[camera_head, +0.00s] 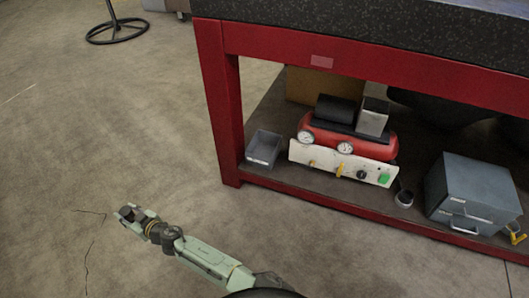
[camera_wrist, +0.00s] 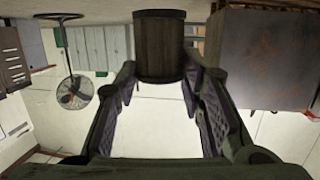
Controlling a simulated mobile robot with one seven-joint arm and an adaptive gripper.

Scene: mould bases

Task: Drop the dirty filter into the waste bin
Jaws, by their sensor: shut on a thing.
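The dirty filter appears to be the dark brown ribbed cylinder (camera_wrist: 160,40) between the fingertips of my gripper (camera_wrist: 160,73) in the wrist view. In the head view my gripper (camera_head: 131,212) is at the lower left, over open floor and left of the red bench. The filter shows there only as a small dark shape. I cannot pick out a waste bin for certain in either view.
The red bench (camera_head: 212,95) has a lower shelf with a grey open tray (camera_head: 263,148), a red compressor-like unit (camera_head: 345,140), a small dark cup (camera_head: 404,198) and a grey-blue drawer box (camera_head: 472,190). A stand base (camera_head: 117,30) is at the upper left. The floor around my gripper is clear.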

